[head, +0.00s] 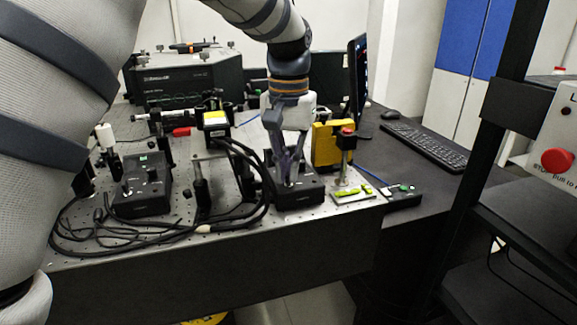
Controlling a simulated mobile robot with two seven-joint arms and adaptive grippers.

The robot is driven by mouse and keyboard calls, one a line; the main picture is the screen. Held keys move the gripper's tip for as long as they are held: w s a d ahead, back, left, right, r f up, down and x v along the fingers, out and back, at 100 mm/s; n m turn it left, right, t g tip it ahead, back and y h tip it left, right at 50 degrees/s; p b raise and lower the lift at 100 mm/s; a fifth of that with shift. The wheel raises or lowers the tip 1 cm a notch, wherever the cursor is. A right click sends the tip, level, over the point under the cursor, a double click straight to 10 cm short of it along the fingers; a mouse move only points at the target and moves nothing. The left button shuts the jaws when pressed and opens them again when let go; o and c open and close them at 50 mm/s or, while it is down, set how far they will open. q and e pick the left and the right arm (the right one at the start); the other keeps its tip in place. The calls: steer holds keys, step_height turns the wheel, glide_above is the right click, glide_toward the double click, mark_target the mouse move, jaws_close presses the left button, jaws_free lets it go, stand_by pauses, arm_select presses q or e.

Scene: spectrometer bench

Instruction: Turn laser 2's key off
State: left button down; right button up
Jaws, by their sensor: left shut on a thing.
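Two black laser control boxes stand on the perforated optical bench (232,215). One box (142,192) is at the left with a small green light and a knob on top. The other box (305,195) is at the right, under my left gripper (289,178). My left gripper points down and its fingers are closed together at the top of the right box, on its key. The key is hidden by the fingers, and its angle cannot be told. No label for laser 2 is readable. My right gripper is not in view.
A yellow device (329,143) and a red-topped post (346,150) stand close right of the gripper. Black cables (240,175) loop left of it. A keyboard (424,146) and monitor (358,80) are at the right. A red stop button (558,161) is at the far right.

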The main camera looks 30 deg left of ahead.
arm_select(q)
steer(key=n, duration=0.3)
steer(key=shift+n, duration=2.1)
steer(key=c, duration=1.8)
jaws_free()
step_height(320, 180, up, 12)
steer(key=shift+r, duration=0.1)
